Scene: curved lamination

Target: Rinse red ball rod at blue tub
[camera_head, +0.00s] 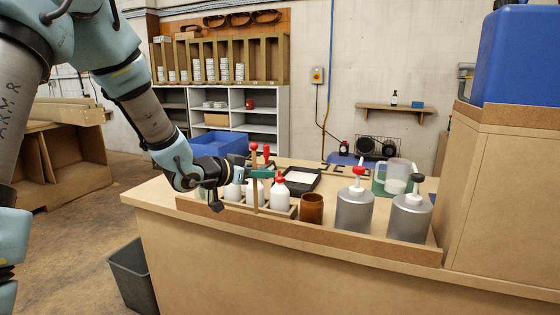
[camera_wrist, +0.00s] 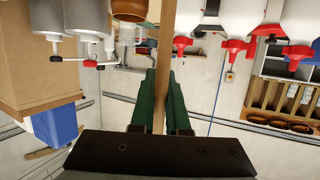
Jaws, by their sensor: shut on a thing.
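The red ball rod (camera_head: 254,184) is a thin, upright wooden stick with a red ball on top. My gripper (camera_head: 262,173) is shut on it, its green fingers around the stick below the ball. In the wrist view, the stick (camera_wrist: 166,42) runs between the green fingers (camera_wrist: 163,80), and the ball is out of sight. The rod stands at the wooden rack; I cannot tell whether its lower end is in it or in front of it. A blue tub (camera_head: 221,142) is behind my wrist, at the back left of the bench, partly hidden. Its inside is not visible.
White bottles with red caps (camera_head: 280,192) stand in the rack beside the rod. A brown jar (camera_head: 312,208) and two grey pump cans (camera_head: 355,209) are to the right. A wooden rim (camera_head: 330,236) edges the bench. A black tray (camera_head: 302,180) lies behind the bottles.

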